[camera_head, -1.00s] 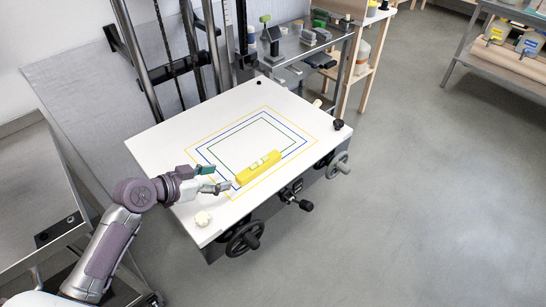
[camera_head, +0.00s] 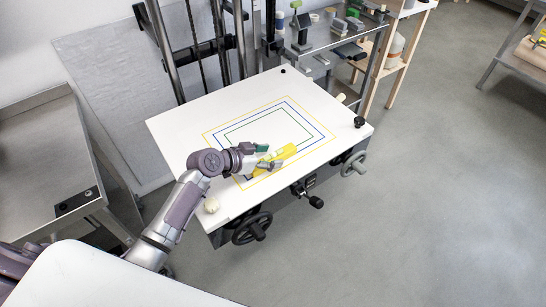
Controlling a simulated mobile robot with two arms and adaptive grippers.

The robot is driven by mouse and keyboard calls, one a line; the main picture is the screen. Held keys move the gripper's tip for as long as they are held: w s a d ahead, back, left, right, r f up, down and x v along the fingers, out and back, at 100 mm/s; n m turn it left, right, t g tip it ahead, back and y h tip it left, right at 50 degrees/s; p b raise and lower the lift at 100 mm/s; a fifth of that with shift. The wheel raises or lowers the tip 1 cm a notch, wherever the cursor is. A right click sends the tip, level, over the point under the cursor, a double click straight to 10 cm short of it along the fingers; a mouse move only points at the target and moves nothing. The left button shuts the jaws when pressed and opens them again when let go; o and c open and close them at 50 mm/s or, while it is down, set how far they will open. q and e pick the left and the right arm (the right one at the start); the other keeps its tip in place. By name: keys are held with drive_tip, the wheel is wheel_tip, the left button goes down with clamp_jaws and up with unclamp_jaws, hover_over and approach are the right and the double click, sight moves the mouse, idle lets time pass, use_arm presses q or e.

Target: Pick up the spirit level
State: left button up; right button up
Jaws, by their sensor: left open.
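The yellow spirit level (camera_head: 284,153) lies on the white baseboard (camera_head: 184,131), across the printed frame lines near the front edge. My left gripper (camera_head: 268,157) is open at the level's left end. One finger with a green pad is on the far side and the grey finger is on the near side. The fingers and wrist hide part of the level's left end. I cannot tell whether either finger touches it. My right gripper does not show.
Handwheels (camera_head: 252,228) project below the front edge. Metal columns (camera_head: 165,50) rise behind. A cluttered shelf (camera_head: 325,36) stands back right.

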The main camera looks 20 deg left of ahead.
sight(279, 153)
use_arm(q)
drive_tip(key=x, duration=0.4)
drive_tip(key=shift+w+d+r+p, duration=0.1)
drive_tip(key=shift+w+p, duration=0.1)
drive_tip(key=shift+p, duration=0.15)
clamp_jaws()
